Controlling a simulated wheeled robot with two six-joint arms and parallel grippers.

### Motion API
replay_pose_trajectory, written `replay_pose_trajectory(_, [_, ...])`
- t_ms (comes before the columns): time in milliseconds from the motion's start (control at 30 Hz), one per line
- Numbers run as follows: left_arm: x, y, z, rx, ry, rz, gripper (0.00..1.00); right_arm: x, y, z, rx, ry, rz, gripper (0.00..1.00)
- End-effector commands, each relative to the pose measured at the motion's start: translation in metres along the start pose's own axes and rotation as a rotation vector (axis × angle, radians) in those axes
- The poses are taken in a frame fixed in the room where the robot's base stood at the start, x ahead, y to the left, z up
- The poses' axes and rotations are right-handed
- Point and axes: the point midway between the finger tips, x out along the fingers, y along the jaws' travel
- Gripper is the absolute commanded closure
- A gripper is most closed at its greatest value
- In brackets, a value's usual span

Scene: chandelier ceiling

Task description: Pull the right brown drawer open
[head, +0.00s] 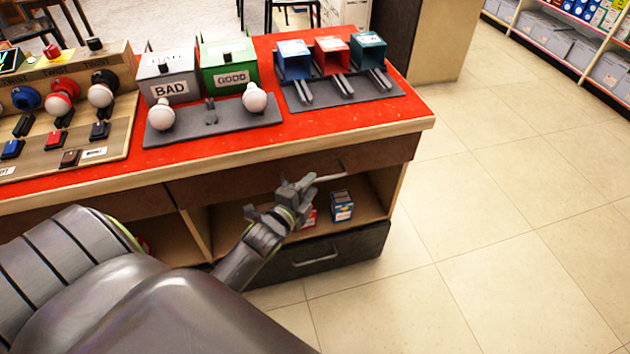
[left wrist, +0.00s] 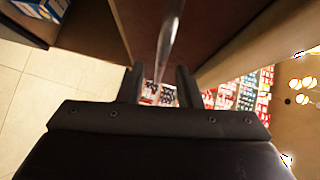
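The right brown drawer (head: 235,183) is a wide dark-brown front under the red countertop, and it looks shut. Its metal bar handle (head: 330,177) sticks out just beside my left gripper (head: 300,185). In the left wrist view the handle (left wrist: 168,40) runs as a thin grey bar to the gap between the two dark fingers of my left gripper (left wrist: 160,88). The fingers stand apart with space on both sides of the bar, and I see no clear contact. The gripper and forearm hide part of the drawer front. My right gripper is out of view.
Below is an open shelf with a blue box (head: 341,206), then a dark lower drawer (head: 345,250) with its own handle. The red countertop (head: 340,125) holds bins, bulbs and switches. Tiled floor (head: 480,230) is clear on the right.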

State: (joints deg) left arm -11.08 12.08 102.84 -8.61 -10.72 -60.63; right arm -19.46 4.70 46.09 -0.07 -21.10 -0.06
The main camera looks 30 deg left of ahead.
Motion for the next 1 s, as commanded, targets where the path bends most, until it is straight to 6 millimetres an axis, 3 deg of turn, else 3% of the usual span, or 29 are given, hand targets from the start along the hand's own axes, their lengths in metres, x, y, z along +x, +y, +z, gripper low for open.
replay_pose_trajectory(233, [0.028,0.0,0.0,0.002,0.0,0.0,0.69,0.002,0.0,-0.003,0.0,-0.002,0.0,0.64])
replay_pose_trajectory(600, [0.033,0.0,0.0,0.001,0.0,0.0,0.69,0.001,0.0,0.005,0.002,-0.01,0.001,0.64])
replay_pose_trajectory(833, [0.032,0.0,0.0,0.0,0.0,0.0,0.97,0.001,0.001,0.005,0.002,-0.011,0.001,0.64])
replay_pose_trajectory(1000, [0.032,0.0,0.0,0.0,0.0,0.0,1.0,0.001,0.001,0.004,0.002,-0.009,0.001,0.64])
